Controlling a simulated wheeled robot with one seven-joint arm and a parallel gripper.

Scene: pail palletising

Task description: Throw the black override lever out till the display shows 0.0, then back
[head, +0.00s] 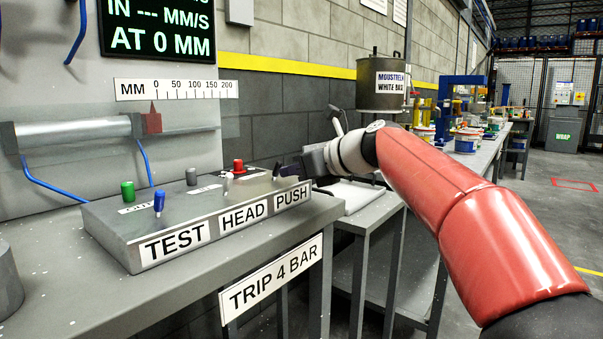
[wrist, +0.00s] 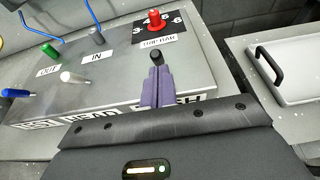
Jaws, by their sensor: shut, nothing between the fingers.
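The black override lever (wrist: 156,57) stands on the grey console (wrist: 110,85), in front of the TRIP BAR label. My gripper (wrist: 157,75) is shut and empty, its fingertips right at the lever's near side in the wrist view. I cannot tell whether they touch it. In the head view my gripper (head: 287,170) reaches the right end of the console, and the lever (head: 276,170) shows small at the fingertips. The display (head: 158,25) reads "IN --- MM/S AT 0 MM"; its top is cut off.
The console also carries a blue lever (head: 159,202), a white lever (head: 228,180), a green knob (head: 128,190) and a red knob (head: 239,166). A cylinder (head: 75,132) with a red pointer (head: 152,121) lies behind. A white tray (wrist: 290,70) with a black handle stands to the right.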

